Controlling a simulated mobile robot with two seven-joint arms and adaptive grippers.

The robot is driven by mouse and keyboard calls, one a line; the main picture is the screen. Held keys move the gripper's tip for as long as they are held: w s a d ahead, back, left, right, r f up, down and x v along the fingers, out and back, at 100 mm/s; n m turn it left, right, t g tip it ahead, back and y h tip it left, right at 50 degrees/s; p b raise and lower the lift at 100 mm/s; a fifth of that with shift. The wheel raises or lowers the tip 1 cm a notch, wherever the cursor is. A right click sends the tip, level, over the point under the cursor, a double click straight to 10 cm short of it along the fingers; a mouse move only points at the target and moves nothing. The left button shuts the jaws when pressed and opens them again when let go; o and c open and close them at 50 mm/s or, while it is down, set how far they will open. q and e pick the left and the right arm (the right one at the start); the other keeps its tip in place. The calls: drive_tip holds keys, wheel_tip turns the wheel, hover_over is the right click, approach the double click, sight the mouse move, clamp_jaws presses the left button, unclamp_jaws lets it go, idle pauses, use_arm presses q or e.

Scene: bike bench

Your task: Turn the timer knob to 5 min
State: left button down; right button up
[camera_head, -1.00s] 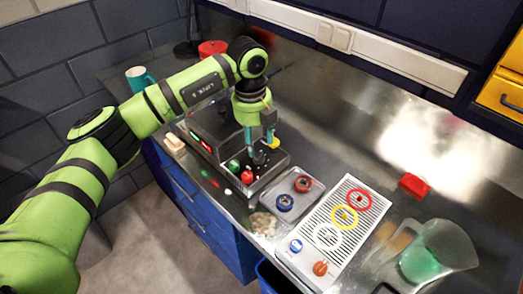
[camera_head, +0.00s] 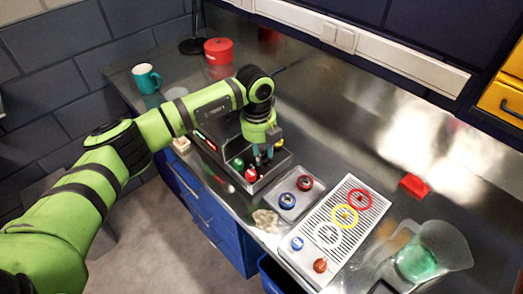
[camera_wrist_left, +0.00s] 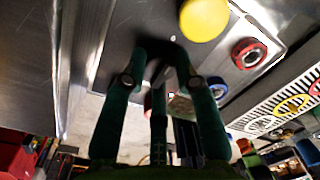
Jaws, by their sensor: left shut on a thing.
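A dark control box (camera_head: 283,163) stands on the steel bench, with a green button (camera_head: 238,163), a red button (camera_head: 251,174) and a lit red display. My left gripper (camera_head: 263,161) points down onto its top panel. In the left wrist view the gripper (camera_wrist_left: 163,75) has its fingers closed together around a dark, knob-like part, apparently the timer knob, mostly hidden by the fingertips. A yellow button (camera_wrist_left: 204,18) is beside it. The knob's pointer and minute marks cannot be read. My right gripper is not in view.
A clear jug (camera_head: 435,250), a red block (camera_head: 414,185), a teal mug (camera_head: 146,78) and a red pot (camera_head: 218,50) stand apart.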

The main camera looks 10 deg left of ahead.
use_arm(q)
drive_tip(key=shift+f+m+b, duration=0.2)
drive_tip(key=shift+m+b, duration=0.5)
drive_tip(key=shift+b, duration=0.3)
drive_tip(key=m+b, duration=0.4)
drive_tip(key=shift+w+b, duration=0.1)
drive_tip(key=shift+b, duration=0.2)
drive_tip(key=m+b, duration=0.3)
drive_tip(key=m, duration=0.2)
drive_tip(key=shift+g, duration=0.4)
drive_tip(key=m+b, duration=0.2)
drive_tip(key=m, duration=0.1)
drive_tip(key=shift+r+m+b, duration=0.15)
drive_tip(key=shift+m+b, duration=0.4)
drive_tip(key=shift+m, duration=1.25)
